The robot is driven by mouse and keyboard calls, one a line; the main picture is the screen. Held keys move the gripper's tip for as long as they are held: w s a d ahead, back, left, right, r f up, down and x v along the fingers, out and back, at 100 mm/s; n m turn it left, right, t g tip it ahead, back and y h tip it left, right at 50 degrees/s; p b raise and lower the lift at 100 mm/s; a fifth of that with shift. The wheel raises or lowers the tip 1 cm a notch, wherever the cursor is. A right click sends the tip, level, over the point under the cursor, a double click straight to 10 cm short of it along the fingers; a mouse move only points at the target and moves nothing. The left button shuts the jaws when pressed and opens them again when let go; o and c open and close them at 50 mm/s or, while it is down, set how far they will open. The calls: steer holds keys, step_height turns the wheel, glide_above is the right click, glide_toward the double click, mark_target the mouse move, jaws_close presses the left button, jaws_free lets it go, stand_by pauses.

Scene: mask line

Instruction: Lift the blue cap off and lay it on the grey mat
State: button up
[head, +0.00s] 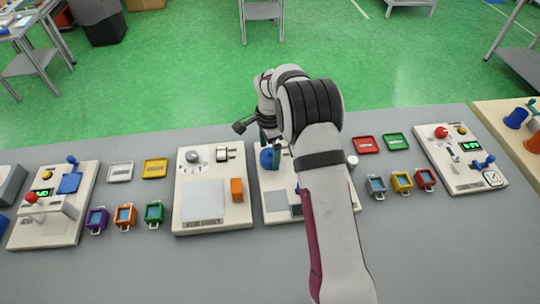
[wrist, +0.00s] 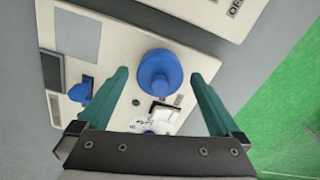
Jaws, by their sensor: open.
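The blue cap (wrist: 160,72) is a round blue piece with a raised knob, standing on a white panel (wrist: 120,45). In the wrist view it lies between the two green fingers of my gripper (wrist: 161,68), which are open with a gap on each side. In the head view the cap (head: 266,158) shows just left of my arm, below my gripper (head: 268,140), whose fingers are partly hidden there. The grey mat (wrist: 78,38) is a flat, bare square on the same panel; it also shows in the head view (head: 276,201).
The same panel holds a small blue lever (wrist: 80,92), a dark display (wrist: 52,70) and a white switch (wrist: 164,112). Another white panel (head: 215,160) with an orange block (head: 237,190) stands to the left. Red (head: 366,145) and green (head: 396,142) trays lie to the right.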

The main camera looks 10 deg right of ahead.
mark_target(269, 150)
steer(key=c, duration=1.3)
steer(key=shift+r, duration=0.15)
step_height(269, 150, up, 4)
steer(key=shift+f, duration=0.1)
steer(key=s+d+r, duration=0.5)
steer(key=d+r, duration=0.1)
steer(key=d, duration=0.4)
steer(key=s, duration=1.2)
steer(key=w+a+f, duration=0.1)
steer(key=a+f, duration=0.1)
steer(key=a, duration=0.1)
steer(key=w+a+f, duration=0.2)
steer(key=a, duration=0.1)
steer(key=w+a+f, duration=0.1)
steer(key=a+f, duration=0.1)
steer(key=a, duration=0.1)
steer(key=shift+w+a+f, duration=0.15)
steer(key=shift+a+f, duration=0.15)
steer(key=shift+f, duration=0.1)
steer(key=shift+w+a+f, duration=0.1)
steer(key=shift+f, duration=1)
steer(key=shift+a+f, duration=0.1)
steer(key=shift+f, duration=0.95)
